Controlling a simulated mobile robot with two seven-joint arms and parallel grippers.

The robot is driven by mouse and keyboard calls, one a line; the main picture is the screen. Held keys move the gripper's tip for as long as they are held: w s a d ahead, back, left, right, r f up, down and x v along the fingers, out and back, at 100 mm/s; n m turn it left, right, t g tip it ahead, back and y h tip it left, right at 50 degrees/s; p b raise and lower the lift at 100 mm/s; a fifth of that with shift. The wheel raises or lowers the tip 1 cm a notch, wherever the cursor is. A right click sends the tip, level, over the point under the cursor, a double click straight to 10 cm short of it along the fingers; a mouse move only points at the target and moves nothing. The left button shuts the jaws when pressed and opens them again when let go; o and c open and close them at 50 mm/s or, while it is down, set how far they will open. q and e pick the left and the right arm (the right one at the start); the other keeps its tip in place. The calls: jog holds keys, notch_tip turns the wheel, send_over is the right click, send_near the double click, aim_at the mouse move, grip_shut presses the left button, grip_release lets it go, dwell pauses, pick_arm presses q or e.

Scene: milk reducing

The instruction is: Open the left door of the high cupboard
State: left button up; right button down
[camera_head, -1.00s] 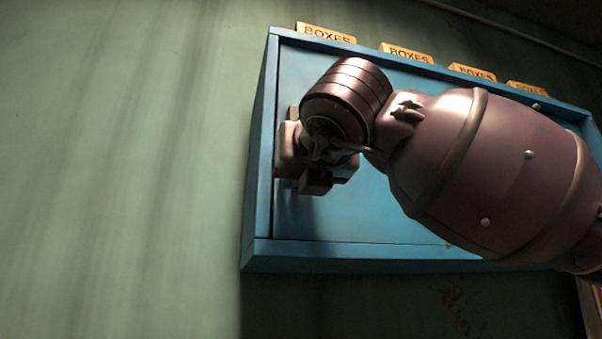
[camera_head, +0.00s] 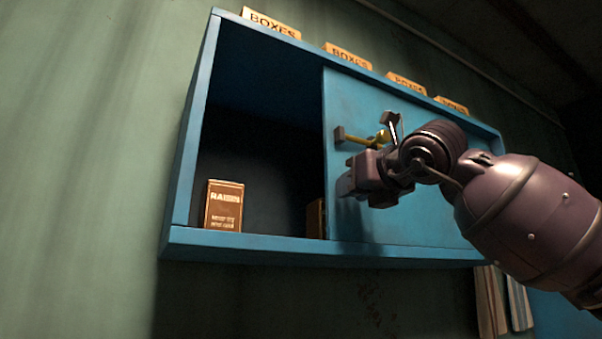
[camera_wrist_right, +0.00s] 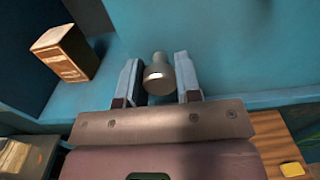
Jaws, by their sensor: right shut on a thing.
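The high cupboard (camera_head: 190,150) is a blue box on the green wall. Its left door (camera_head: 420,215) is a flat blue panel standing well to the right, so the left part of the cupboard is open and dark inside. A brass-coloured knob (camera_head: 372,139) sits on the door; in the right wrist view the knob (camera_wrist_right: 158,75) shows as a round grey end. My right gripper (camera_head: 366,132) is shut on the knob, with one finger on each side; its fingers also show in the right wrist view (camera_wrist_right: 157,68). My left gripper is not in view.
A brown raisin box (camera_head: 223,206) stands in the open left part. Another box (camera_head: 315,218) is partly hidden behind the door's left edge. Several yellow "BOXES" labels (camera_head: 347,56) line the cupboard's top. Board-like things (camera_head: 490,301) stand below right.

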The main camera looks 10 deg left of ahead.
aim_at(414, 198)
jog(key=w+d+p, duration=0.1)
jog(key=w+d, duration=0.1)
jog(key=d, duration=0.1)
jog(key=w+d+p, duration=0.1)
jog(key=w+d, duration=0.2)
jog(key=d, duration=0.1)
jog(key=w+d, duration=0.2)
jog(key=d, duration=0.2)
jog(key=shift+w+d+r+p, duration=0.1)
jog(key=shift+w+d+p, duration=0.15)
jog(key=shift+p, duration=0.15)
jog(key=shift+w+d, duration=0.3)
jog(key=shift+d, duration=0.05)
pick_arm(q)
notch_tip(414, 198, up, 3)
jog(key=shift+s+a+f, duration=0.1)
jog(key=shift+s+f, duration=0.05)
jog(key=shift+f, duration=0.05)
pick_arm(e)
jog(key=c, duration=1.1)
grip_release()
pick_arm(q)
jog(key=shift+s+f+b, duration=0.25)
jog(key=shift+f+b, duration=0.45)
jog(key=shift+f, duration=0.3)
pick_arm(e)
jog(key=v, duration=1)
jog(key=shift+s+d, duration=0.25)
jog(key=shift+s, duration=0.05)
